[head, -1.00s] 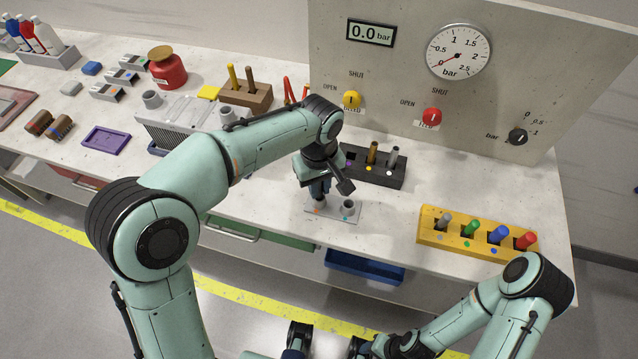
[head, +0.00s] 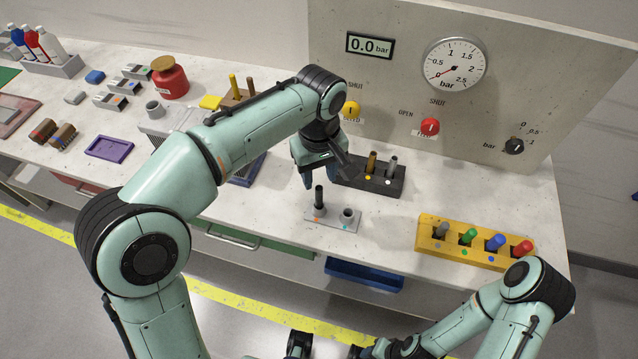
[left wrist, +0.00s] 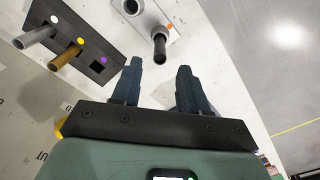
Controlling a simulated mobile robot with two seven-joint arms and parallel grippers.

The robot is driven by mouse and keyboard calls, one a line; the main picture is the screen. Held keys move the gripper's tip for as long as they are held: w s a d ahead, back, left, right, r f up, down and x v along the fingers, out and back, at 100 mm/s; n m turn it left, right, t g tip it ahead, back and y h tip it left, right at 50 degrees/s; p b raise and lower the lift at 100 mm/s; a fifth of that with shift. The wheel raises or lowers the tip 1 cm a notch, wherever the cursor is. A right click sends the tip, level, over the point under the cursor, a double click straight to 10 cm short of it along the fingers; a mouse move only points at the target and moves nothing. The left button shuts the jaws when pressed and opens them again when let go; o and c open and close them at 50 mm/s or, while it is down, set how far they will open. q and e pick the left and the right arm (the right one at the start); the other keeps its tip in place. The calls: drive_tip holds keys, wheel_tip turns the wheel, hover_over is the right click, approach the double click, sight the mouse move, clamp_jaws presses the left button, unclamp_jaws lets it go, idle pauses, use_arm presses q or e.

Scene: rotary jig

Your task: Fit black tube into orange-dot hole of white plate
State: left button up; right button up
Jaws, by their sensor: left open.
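The black tube (head: 319,196) stands upright in the orange-dot hole of the white plate (head: 332,220). The orange dot (head: 316,221) shows in front of it. The plate's other socket (head: 347,214), with a blue dot, is empty. My left gripper (head: 318,181) is open and empty, above and behind the tube, apart from it. In the left wrist view the black tube (left wrist: 160,50) rises from its socket beside the orange dot (left wrist: 169,27), beyond my open fingertips (left wrist: 160,66). My right gripper (head: 372,349) is at the bottom edge, its fingers unclear.
A black rack (head: 390,188) behind the plate holds a brown and a grey tube; its purple-dot hole (left wrist: 98,66) is empty. A yellow rack (head: 430,245) with several coloured pegs is at right. The gauge panel (head: 400,60) stands behind. Bench around the plate is clear.

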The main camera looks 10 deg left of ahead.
use_arm(q)
drive_tip(key=shift+r+p, duration=0.3)
drive_tip(key=shift+r, duration=1.6)
